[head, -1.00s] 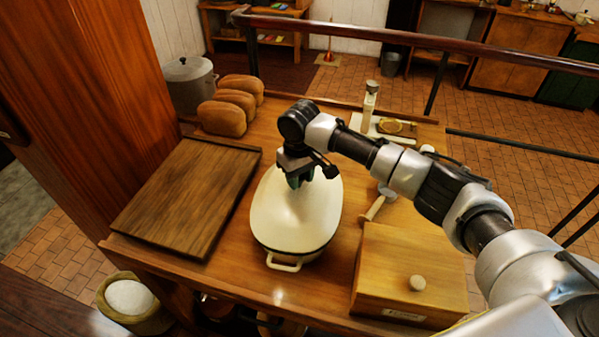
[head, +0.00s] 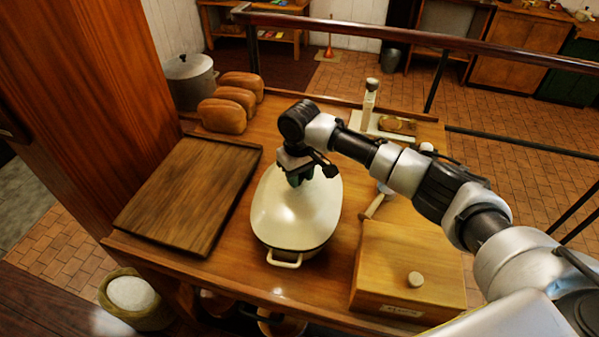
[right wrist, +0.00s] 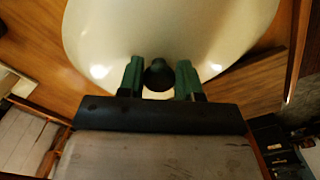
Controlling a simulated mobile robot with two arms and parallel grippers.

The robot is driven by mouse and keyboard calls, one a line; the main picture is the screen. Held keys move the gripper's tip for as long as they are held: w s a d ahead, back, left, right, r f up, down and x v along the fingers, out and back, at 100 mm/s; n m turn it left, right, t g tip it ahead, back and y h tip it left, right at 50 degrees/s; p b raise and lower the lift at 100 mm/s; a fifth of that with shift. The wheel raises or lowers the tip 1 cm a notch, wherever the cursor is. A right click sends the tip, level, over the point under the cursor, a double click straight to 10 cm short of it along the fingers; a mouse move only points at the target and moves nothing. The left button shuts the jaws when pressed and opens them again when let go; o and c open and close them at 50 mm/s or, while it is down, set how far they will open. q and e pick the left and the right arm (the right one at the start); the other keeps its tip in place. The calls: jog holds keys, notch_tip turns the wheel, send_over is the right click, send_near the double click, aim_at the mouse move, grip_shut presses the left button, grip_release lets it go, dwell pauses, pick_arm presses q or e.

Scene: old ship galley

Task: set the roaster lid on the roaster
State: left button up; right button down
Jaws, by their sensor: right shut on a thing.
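The roaster lid (head: 290,215) is a cream, domed oval in the middle of the counter in the head view. The roaster (head: 285,251) is under it; only its near rim and near handle show. The lid lines up closely with the roaster, but I cannot tell whether it touches all round. My right gripper (head: 298,181) is over the far part of the lid. In the right wrist view its green fingers (right wrist: 160,80) are shut on the lid's dark knob (right wrist: 158,74), with the pale lid (right wrist: 165,35) beyond. My left gripper is not in view.
A dark wooden board (head: 190,195) lies left of the roaster. Bread loaves (head: 228,104) and a grey pot (head: 189,80) stand behind it. A wooden box (head: 408,265) with a knob stands at right, near a wooden-handled tool (head: 374,207). A rail (head: 420,46) runs behind.

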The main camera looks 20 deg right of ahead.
jog(key=shift+f+p, duration=0.3)
jog(key=shift+f, duration=0.05)
dwell(0.7)
jog(key=shift+f+p, duration=0.1)
jog(key=shift+p, duration=0.35)
dwell(0.4)
jog(key=c, duration=0.7)
grip_release()
jog(key=shift+f, duration=0.1)
notch_tip(320, 180, up, 6)
jog(key=p, duration=0.6)
jog(key=shift+f, duration=0.25)
jog(key=shift+r, duration=1.3)
